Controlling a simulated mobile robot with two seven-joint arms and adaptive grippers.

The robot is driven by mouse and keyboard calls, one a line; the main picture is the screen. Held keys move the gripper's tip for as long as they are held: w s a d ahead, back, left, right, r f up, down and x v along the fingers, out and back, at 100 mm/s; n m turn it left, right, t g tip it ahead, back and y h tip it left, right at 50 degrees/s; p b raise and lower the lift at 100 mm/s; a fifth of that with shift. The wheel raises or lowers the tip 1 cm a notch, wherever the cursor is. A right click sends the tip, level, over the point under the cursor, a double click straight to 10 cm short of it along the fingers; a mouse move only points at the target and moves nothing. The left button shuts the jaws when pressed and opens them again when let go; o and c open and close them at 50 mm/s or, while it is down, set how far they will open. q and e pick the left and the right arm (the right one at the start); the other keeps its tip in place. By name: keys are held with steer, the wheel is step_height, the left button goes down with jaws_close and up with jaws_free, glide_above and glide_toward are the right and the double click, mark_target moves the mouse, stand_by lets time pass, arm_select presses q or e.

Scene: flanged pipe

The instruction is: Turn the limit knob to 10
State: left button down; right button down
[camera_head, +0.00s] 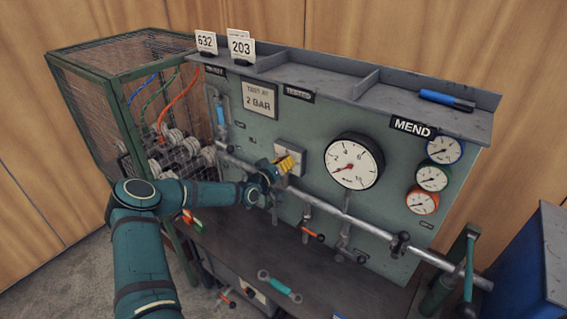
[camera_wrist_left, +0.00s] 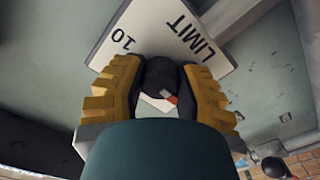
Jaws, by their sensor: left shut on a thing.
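The limit knob (camera_wrist_left: 162,76) is dark and shows between the yellow fingers of my left gripper (camera_wrist_left: 160,90) in the left wrist view. A small orange mark shows on or beside it; I cannot tell which way the knob points. It sits in front of a white plate (camera_wrist_left: 208,32) printed "LIMIT" and "10", the rest of its scale being hidden. In the head view the plate (camera_head: 291,150) is on the green panel, and my left gripper (camera_head: 285,164) is shut at it, covering the knob. My right gripper is not in view.
A large gauge (camera_head: 354,161) is right of the plate. A horizontal pipe (camera_head: 345,216) with valve levers runs below. A wire cage (camera_head: 110,85) stands left of the panel. A shelf (camera_head: 400,95) with a blue-black marker (camera_head: 447,100) tops it. A teal-handled wrench (camera_head: 279,286) lies on the bench.

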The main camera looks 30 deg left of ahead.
arm_select(q)
steer(key=shift+a+r+m+b, duration=0.1)
steer(key=shift+r+m+b, duration=0.05)
steer(key=shift+m+b, duration=0.45)
steer(key=m+b, duration=0.6)
steer(key=b, duration=0.3)
steer(key=shift+w, duration=0.1)
steer(key=m+b, duration=0.4)
steer(key=shift+r+b, duration=0.15)
steer(key=shift+b, duration=0.15)
steer(key=m, duration=0.1)
steer(key=m+b, duration=0.1)
steer(key=shift+d+r+m, duration=0.1)
steer(key=shift+d+m, duration=0.1)
steer(key=shift+m, duration=0.2)
steer(key=m, duration=1.1)
steer(key=shift+d+m, duration=0.15)
steer(key=shift+m, duration=0.25)
steer(key=m, duration=0.6)
steer(key=shift+f, duration=0.25)
steer(key=shift+f+m, duration=0.2)
steer(key=shift+m, duration=1.7)
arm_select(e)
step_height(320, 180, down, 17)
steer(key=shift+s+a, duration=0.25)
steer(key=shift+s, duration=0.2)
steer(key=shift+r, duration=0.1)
